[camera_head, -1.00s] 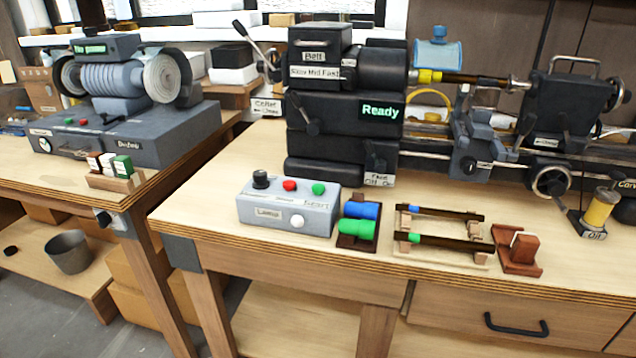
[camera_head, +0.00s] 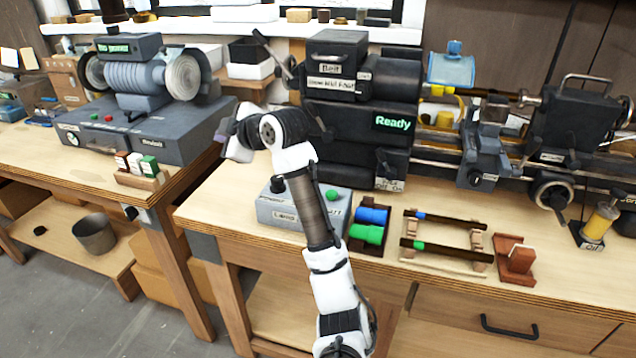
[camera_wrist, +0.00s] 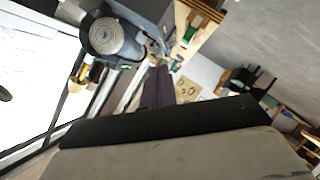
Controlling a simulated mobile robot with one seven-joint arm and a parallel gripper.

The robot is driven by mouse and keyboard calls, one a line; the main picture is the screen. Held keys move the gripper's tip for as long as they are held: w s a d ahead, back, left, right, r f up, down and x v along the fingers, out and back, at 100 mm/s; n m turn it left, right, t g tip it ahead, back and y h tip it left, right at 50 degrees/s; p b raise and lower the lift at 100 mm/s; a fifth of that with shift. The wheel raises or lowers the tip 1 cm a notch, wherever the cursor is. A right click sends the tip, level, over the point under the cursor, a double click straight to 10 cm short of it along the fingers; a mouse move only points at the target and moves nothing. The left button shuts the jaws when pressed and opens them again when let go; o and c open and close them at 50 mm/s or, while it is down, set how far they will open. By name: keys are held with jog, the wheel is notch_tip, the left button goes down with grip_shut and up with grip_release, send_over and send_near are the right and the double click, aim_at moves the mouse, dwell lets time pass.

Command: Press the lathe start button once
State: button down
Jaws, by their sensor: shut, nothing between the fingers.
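The grey control box (camera_head: 285,214) sits on the right bench, below the lathe headstock. Its green button (camera_head: 333,195), by a partly readable start label, shows to the right of my arm. The box's black knob (camera_head: 278,184) is on the left; its red button is hidden behind my arm. The lathe (camera_head: 350,130) shows "Ready" on its display. My gripper (camera_head: 236,140) is raised above and left of the box, apart from the button, and looks shut and empty. Its dark edge (camera_wrist: 165,122) fills the lower wrist view, where the box does not show.
Right of the box stand a blue and green holder (camera_head: 369,224), a rack with dark rods (camera_head: 445,247) and a red-brown block (camera_head: 516,262). A buffing machine (camera_head: 145,80) is on the left bench. A gap separates the benches.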

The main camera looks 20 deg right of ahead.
jog(key=s+d+g+h+p, duration=0.1)
jog(key=s+d+g, duration=0.15)
jog(key=d, duration=0.95)
jog(key=g+p, duration=0.2)
send_over(336, 194)
jog(key=f, duration=0.1)
jog(key=shift+f+n+h, duration=0.15)
jog(key=shift+n+h, duration=0.15)
jog(key=shift+h, duration=0.1)
jog(key=shift+f+b, duration=0.15)
jog(key=shift+b, duration=0.2)
notch_tip(336, 194, down, 8)
jog(key=b, duration=0.5)
jog(key=shift+f+b, duration=0.25)
jog(key=shift+b, duration=0.15)
jog(key=shift+f, duration=0.2)
jog(key=shift+f, duration=0.25)
